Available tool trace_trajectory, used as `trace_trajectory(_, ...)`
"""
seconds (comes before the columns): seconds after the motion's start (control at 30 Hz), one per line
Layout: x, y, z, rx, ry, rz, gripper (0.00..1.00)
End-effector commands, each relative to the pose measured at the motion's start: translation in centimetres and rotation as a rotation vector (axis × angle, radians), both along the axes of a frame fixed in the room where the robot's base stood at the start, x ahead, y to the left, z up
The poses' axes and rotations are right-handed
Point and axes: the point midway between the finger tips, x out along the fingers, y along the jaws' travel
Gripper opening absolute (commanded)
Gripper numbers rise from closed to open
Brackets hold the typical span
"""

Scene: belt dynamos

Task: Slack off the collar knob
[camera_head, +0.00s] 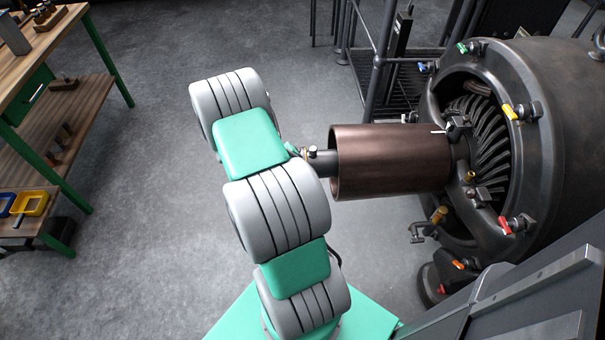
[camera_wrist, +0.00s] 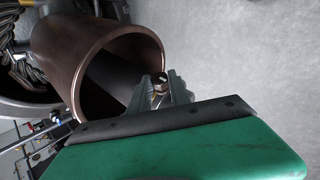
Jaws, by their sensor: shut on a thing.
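The collar knob (camera_wrist: 160,79) is a small dark knob with a pale mark on its top, and it sits between my fingers in the wrist view. My gripper (camera_wrist: 164,89) is shut on it. In the head view a small pale-topped knob (camera_head: 312,151) stands on the grey shaft collar (camera_head: 325,164) at the left end of a brown drum (camera_head: 390,160). My gripper is mostly hidden behind my arm there. The drum's open mouth (camera_wrist: 158,52) is right beside my fingers in the wrist view. The collar is largely hidden by my fingers.
A large dark dynamo housing (camera_head: 565,110) with coloured clamps, such as a yellow one (camera_head: 512,112) and a red one (camera_head: 505,225), stands right of the drum. A railing (camera_head: 378,60) is behind. A wooden workbench (camera_head: 45,50) is at left. The floor between is clear.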

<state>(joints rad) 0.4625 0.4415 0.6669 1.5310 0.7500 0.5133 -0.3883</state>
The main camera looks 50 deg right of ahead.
Motion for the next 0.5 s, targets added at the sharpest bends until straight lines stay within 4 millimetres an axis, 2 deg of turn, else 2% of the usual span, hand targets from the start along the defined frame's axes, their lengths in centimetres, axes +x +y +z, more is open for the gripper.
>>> trace_trajectory(0.03, 0.01, 0.00, -0.02, 0.000, 0.000, 0.000, 0.00)
trace_trajectory(0.07, 0.00, 0.00, -0.01, 0.000, 0.000, 0.000, 0.26)
trace_trajectory(0.1, 0.00, 0.00, -0.01, 0.001, 0.000, 0.000, 0.29)
trace_trajectory(0.3, 0.00, 0.00, -0.01, 0.001, 0.000, 0.000, 0.45)
trace_trajectory(0.5, 0.00, 0.00, 0.00, 0.000, -0.001, -0.001, 0.45)
